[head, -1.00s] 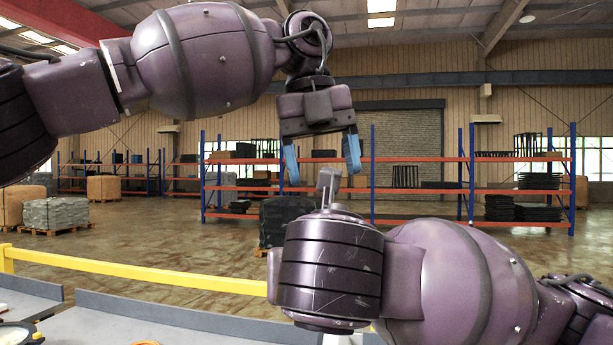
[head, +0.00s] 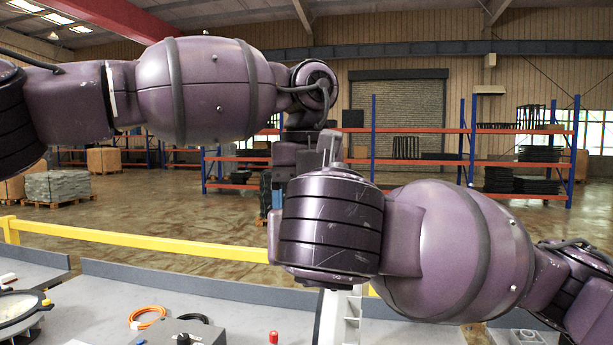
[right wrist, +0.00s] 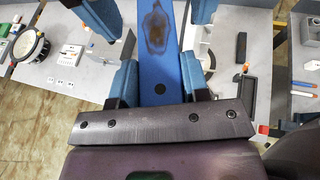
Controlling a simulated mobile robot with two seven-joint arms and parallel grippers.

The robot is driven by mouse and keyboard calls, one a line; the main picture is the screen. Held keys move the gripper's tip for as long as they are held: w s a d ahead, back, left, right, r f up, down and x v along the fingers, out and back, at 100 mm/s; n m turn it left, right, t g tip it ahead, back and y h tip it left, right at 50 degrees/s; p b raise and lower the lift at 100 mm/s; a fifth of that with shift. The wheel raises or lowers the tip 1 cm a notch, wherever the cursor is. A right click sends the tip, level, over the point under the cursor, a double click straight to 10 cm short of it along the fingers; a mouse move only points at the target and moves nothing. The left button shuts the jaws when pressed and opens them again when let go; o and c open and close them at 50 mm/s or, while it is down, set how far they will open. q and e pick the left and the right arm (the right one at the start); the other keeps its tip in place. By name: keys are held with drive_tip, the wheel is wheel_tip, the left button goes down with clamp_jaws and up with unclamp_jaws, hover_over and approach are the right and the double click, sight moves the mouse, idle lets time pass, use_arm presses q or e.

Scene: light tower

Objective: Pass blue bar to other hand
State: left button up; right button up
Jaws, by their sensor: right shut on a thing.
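The blue bar (right wrist: 164,45) shows in the right wrist view, running up out of the picture with a brown worn patch and a dark hole. My right gripper (right wrist: 163,75) is shut on it, one blue finger on each side. Two more dark blue pieces flank the bar at the top edge; I cannot tell whether they are my left gripper's fingers. In the head view my left gripper (head: 277,197) points down behind my right wrist, with only its body and a bit of blue finger showing. Its jaws and the bar are hidden there.
A grey worktop below holds an orange cable ring (head: 147,317), a grey box (head: 178,333), a red-capped piece (head: 273,338) and a round device (head: 20,308) at left. A yellow rail (head: 140,243) and racks (head: 420,160) stand beyond.

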use_arm(q)
drive_tip(key=shift+f, duration=1.35)
drive_tip(key=c, duration=1.1)
drive_tip(key=shift+c, duration=0.5)
use_arm(e)
drive_tip(key=o, duration=1.2)
drive_tip(key=shift+r, duration=0.1)
